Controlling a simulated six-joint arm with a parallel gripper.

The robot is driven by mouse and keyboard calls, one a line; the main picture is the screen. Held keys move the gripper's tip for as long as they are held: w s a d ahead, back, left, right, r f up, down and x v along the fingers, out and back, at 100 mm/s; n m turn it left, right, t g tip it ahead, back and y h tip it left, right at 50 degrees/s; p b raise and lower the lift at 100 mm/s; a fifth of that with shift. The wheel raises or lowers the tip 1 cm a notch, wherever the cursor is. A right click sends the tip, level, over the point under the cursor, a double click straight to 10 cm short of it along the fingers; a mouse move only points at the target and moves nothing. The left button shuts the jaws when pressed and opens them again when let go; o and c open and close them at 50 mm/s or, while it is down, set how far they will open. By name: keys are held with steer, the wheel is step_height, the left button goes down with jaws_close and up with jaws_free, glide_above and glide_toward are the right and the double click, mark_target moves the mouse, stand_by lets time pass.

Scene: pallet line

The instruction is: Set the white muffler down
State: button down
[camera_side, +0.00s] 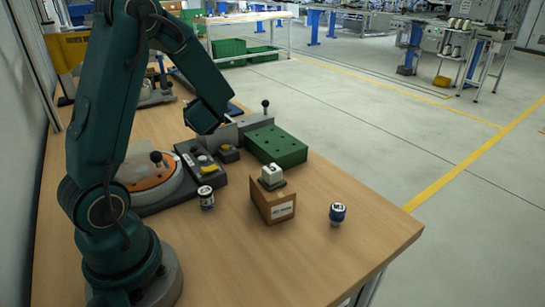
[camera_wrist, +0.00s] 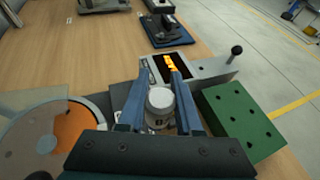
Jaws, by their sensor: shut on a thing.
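The white muffler (camera_wrist: 160,101) shows in the wrist view as a pale, round-topped part between the two blue fingers of my gripper (camera_wrist: 159,98). My gripper is shut on it. The muffler's lower part is hidden by its own top and the fingers, so I cannot tell whether it touches anything below. In the side view my arm's dark green end link hides the fingers and the muffler. The gripper is over the fixtures, left of the green block with holes (camera_wrist: 240,120), which also shows in the side view (camera_side: 276,146).
A black-and-white jar (camera_side: 206,197) and a blue-and-white part (camera_side: 337,213) stand on the wooden table (camera_side: 330,260). A round orange-topped fixture (camera_side: 148,178) is on the left. The front right of the table is mostly bare.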

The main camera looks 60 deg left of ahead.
steer(key=shift+w+d+f, duration=0.55)
steer(key=shift+w+f, duration=0.7)
steer(key=shift+f, duration=0.25)
steer(key=shift+w+d+f, duration=0.6)
steer(key=shift+w+f, duration=0.6)
steer(key=shift+f, duration=0.25)
steer(key=shift+w+d+f, duration=0.55)
steer(key=shift+w+f, duration=0.7)
steer(key=shift+f, duration=0.25)
steer(key=shift+f, duration=0.2)
steer(key=shift+f, duration=0.35)
steer(key=c, duration=0.6)
jaws_free()
